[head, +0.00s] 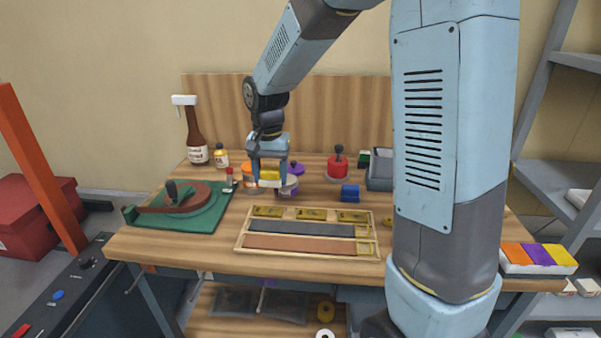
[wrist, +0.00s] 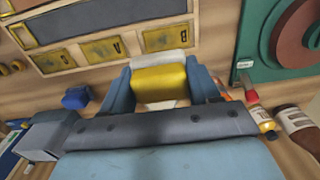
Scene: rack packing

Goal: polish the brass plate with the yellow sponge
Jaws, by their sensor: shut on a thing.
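My gripper (head: 269,171) is shut on the yellow sponge (head: 270,176), in the air over the back of the bench. In the wrist view the sponge (wrist: 160,78) sits between both fingers of my gripper (wrist: 163,84), with a white layer along its edges. Several brass plates lie in a shallow wooden tray (head: 308,255) in front of the gripper in the head view. Three stand in its back row: left (head: 267,212), middle (head: 311,214) and right (head: 351,216). They also show in the wrist view, the middle one (wrist: 100,47) among them. The sponge appears apart from them.
A green board (head: 205,222) with a brown curved piece lies left. A brown spray bottle (head: 196,135) and small bottle (head: 221,157) stand behind. Orange and purple pots crowd around my gripper. A red-topped pot (head: 337,166), blue block (head: 350,193) and grey box (head: 380,172) stand right.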

